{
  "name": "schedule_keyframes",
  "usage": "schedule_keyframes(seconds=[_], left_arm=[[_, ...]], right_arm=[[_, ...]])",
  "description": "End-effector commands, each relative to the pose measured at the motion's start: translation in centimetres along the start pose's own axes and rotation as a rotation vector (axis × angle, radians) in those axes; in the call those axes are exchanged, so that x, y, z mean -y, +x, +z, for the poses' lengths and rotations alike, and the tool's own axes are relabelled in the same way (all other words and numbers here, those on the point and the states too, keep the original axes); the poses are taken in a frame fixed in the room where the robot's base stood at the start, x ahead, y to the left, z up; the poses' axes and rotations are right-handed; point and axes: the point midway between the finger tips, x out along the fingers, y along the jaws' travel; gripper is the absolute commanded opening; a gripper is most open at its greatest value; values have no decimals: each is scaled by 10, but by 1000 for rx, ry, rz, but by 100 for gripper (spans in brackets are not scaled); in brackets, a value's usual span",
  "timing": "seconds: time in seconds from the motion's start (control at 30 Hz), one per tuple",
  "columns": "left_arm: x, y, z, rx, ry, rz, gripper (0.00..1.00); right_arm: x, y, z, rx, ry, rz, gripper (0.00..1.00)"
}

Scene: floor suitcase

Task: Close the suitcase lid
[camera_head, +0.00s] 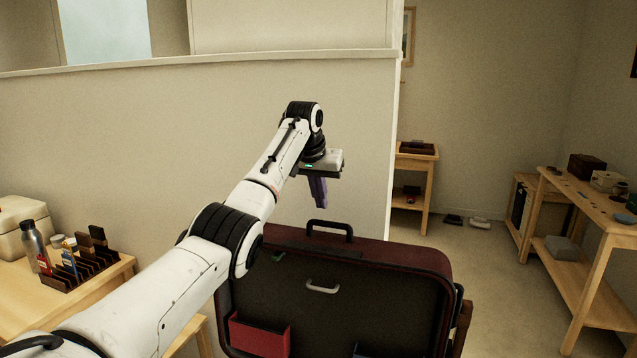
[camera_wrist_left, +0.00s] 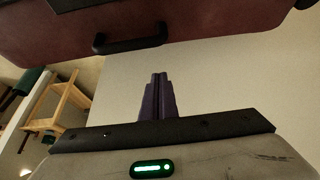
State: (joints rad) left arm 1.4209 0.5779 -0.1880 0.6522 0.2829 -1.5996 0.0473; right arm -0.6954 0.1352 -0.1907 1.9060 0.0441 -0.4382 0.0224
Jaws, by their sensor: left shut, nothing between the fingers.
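The suitcase lid (camera_head: 385,290) stands open and upright, its dark inside facing me, with a red pocket (camera_head: 259,336) low on the left. A black handle (camera_head: 330,230) sits on its dark red top edge. In the left wrist view the lid's dark red shell (camera_wrist_left: 215,25) and black handle (camera_wrist_left: 130,38) fill the top. My left gripper (camera_head: 318,198) has purple fingers, shut and empty, pointing down above the handle in the head view. In the wrist view its fingertips (camera_wrist_left: 159,76) are apart from the handle. The suitcase's lower part is out of frame.
A beige partition wall (camera_head: 110,140) stands behind the lid. A wooden table (camera_head: 95,290) with a slotted rack (camera_head: 85,270) and bottle (camera_head: 34,245) is at the left. A wooden bench (camera_head: 590,220) stands at the right. Floor (camera_head: 500,290) right of the suitcase is clear.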

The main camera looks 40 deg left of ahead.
Motion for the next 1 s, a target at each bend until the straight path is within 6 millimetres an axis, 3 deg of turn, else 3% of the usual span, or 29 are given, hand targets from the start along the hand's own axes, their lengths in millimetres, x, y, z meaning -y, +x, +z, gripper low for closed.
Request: schedule_keyframes(seconds=[0.1, 0.67, 1.0], left_arm=[[0, 18, 1, 5, 0, -1, 0], [0, 5, 33, 0, 1, -1, 0], [0, 3, 38, 0, 0, 0, 0]], right_arm=[[0, -4, -7, -5, -1, 0, 58], [-1, -1, -14, -21, -3, 1, 58], [0, -2, -11, -16, -2, 0, 58]])
